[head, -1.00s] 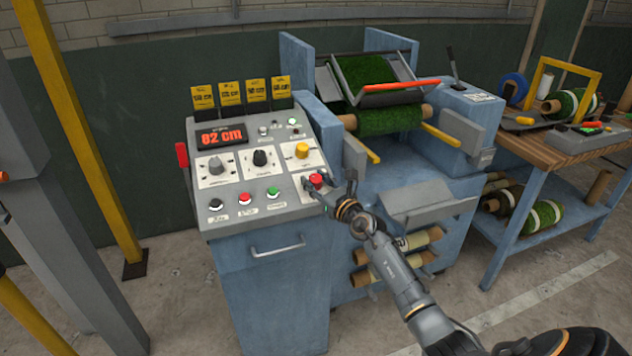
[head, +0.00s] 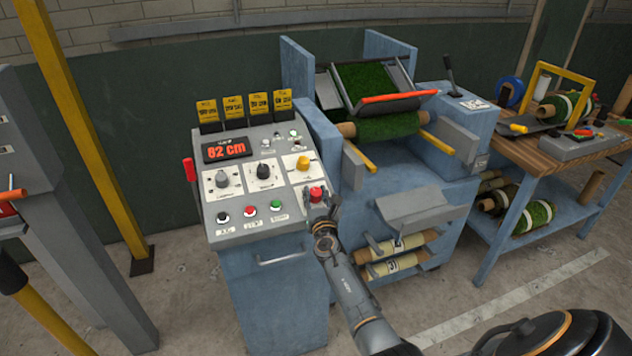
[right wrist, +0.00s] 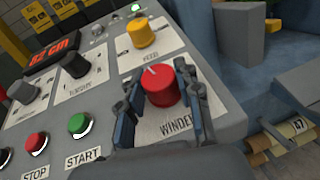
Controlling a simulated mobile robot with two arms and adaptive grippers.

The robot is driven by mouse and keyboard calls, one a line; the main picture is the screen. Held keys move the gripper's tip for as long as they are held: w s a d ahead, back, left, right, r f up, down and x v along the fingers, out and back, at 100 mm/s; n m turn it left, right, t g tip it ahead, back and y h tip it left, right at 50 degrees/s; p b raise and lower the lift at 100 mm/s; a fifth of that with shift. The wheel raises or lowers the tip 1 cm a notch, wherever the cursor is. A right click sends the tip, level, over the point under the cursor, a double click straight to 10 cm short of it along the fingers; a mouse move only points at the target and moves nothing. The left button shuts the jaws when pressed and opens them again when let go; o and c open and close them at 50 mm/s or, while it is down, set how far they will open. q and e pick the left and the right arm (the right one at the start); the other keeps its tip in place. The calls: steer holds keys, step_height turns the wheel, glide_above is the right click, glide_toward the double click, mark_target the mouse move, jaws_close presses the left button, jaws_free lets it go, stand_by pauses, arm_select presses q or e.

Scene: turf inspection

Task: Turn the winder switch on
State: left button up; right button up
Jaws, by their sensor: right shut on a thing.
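The winder switch (head: 316,193) is a red rotary knob at the lower right of the grey control panel (head: 293,223). In the right wrist view the red knob (right wrist: 160,86) has a white pointer line tilted up and slightly left, with a "WINDER" label below it. My right gripper (head: 322,205) is at the knob. In the right wrist view its two dark fingers (right wrist: 162,92) stand on either side of the knob, shut on it. The fingers hide part of the label. My left gripper is not in view.
A yellow knob (head: 303,162), a black knob (head: 264,172) and a grey knob (head: 222,180) sit above. Black, red and green (head: 277,206) buttons line the lower panel. The display (head: 227,150) reads 82 cm. A turf roll (head: 388,127) is on the machine behind.

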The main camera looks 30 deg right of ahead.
steer(key=shift+a+m+g+h, duration=0.15)
steer(key=shift+m+g+h, duration=0.55)
steer(key=shift+m+h, duration=0.45)
steer(key=shift+f+m+g+h, duration=0.1)
steer(key=shift+m+g+h, duration=0.45)
steer(key=shift+m+g, duration=0.1)
steer(key=shift+w+f+m+g+h+b, duration=0.1)
steer(key=shift+m+g+h+b, duration=0.55)
steer(key=shift+m+g+h, duration=0.35)
steer(key=m+g+h+b, duration=0.1)
steer(key=m+g+b, duration=0.2)
steer(key=b, duration=0.1)
steer(key=m+g+h+b, duration=0.1)
steer(key=m+g+b, duration=0.3)
steer(key=b, duration=0.1)
steer(key=shift+h, duration=0.3)
arm_select(q)
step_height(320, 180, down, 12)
steer(key=b, duration=0.2)
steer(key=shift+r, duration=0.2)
arm_select(e)
steer(key=shift+r+m+g, duration=0.2)
steer(key=shift+m+g, duration=0.5)
steer(key=shift+g, duration=0.15)
steer(key=o, duration=1.2)
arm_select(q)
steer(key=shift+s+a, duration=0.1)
